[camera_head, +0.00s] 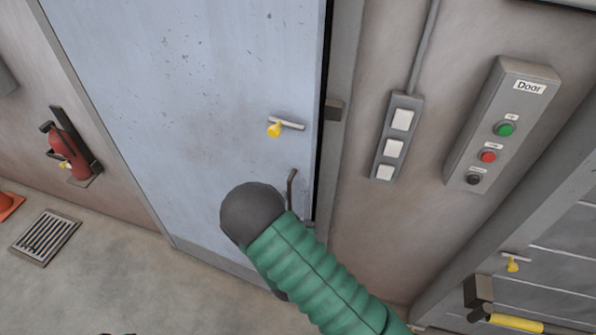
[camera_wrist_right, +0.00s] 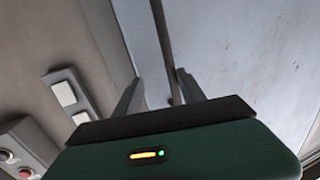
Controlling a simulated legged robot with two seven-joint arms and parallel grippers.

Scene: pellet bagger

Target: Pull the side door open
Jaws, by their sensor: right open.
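The side door (camera_head: 215,110) is a scuffed pale blue-grey panel, and it also fills much of the right wrist view (camera_wrist_right: 235,50). A yellow-tipped latch (camera_head: 284,125) sits near its right edge. Below it is a thin dark upright handle (camera_head: 291,186), whose lower part is hidden behind my right arm. In the right wrist view, my right gripper (camera_wrist_right: 160,77) is open, with the dark handle (camera_wrist_right: 161,40) running between its two fingers. I cannot tell whether the fingers touch it. In the head view, my right forearm hides this gripper.
Right of the door are a white switch strip (camera_head: 397,138) and a "Door" button panel (camera_head: 502,125). A red fire extinguisher (camera_head: 67,147) hangs on the left wall above a floor grate (camera_head: 45,237). A dark gap runs along the door's right edge. Floor before the door looks clear.

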